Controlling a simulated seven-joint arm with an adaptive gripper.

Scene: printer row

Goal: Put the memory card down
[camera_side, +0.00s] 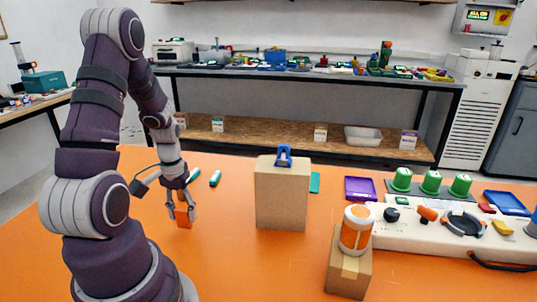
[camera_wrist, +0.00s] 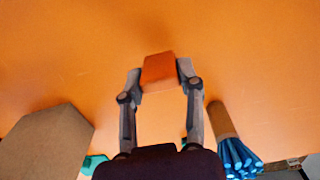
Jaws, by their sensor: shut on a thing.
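The memory card, which I take to be the small orange-red block (camera_side: 184,218), is between the fingertips of my gripper (camera_side: 184,211) in the side view, low over the orange table at the left. In the wrist view the orange-red block (camera_wrist: 159,72) sits between both fingertips of my gripper (camera_wrist: 160,78), and the jaws are shut on it. Its colour is close to the table's. I cannot tell whether its underside touches the table.
A tall cardboard box (camera_side: 282,199) with a blue clip (camera_side: 284,155) stands right of my gripper. An orange-and-white jar (camera_side: 356,230) stands on a small box (camera_side: 347,273). Table around the block is clear.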

